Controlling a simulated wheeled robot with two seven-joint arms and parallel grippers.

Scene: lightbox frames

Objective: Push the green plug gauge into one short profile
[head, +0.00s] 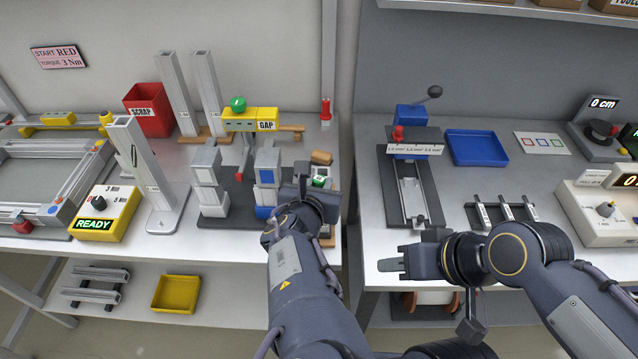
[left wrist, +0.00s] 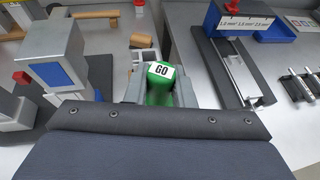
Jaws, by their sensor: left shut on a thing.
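The green plug gauge (left wrist: 160,85) has a white GO label on its top. My left gripper (left wrist: 160,92) is shut on it, with one finger on each side. In the head view the gauge (head: 320,181) shows as a small green and white patch beside my left gripper (head: 312,190). A grey piece with square openings (left wrist: 145,56), perhaps a profile end, lies just beyond the gauge in the wrist view; I cannot tell whether they touch. Short grey profiles (head: 97,274) lie on the lower shelf. My right gripper (head: 392,264) points left above the right bench; its opening is unclear.
A grey and blue clamp block (head: 267,178) stands just left of my left gripper. A wooden cylinder (head: 321,157) lies behind it. Tall profiles (head: 145,175) stand further left. A blue-headed lever press (head: 410,118) and blue tray (head: 476,148) are on the right bench.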

